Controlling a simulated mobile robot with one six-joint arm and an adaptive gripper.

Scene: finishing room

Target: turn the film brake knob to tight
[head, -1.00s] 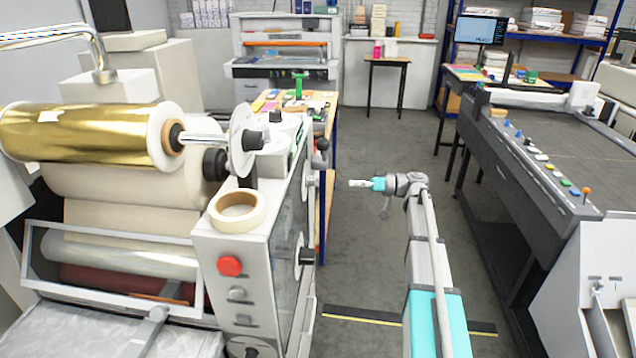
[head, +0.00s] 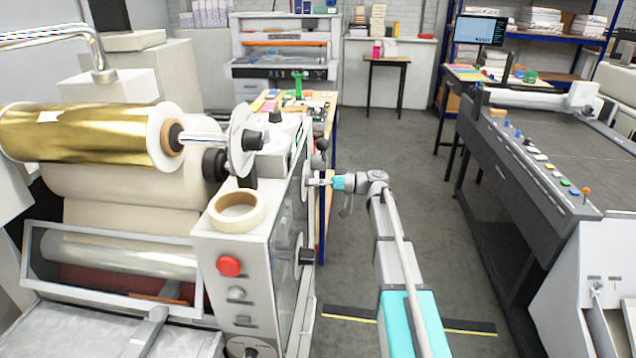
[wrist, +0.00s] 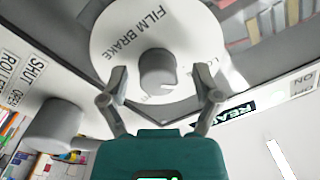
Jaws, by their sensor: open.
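The film brake knob (wrist: 157,72) is a grey round knob with a pale mark near its lower right edge, on a white disc (wrist: 120,42) lettered FILM BRAKE. Other lettering on the disc is partly hidden, so I cannot read the setting. My gripper (wrist: 160,80) is open, with one finger on each side of the knob; gaps show between fingers and knob. In the head view my gripper (head: 318,182) reaches left to the white disc (head: 304,181) on the laminator's side panel. The knob itself is hard to make out there.
Another grey knob (wrist: 55,126) sits left in the wrist view beside a SHUT/OPEN label. A READY panel (wrist: 236,112) is at right. In the head view a black knob (head: 306,256) sticks out lower on the laminator (head: 222,300). Grey floor (head: 420,190) is clear to the right.

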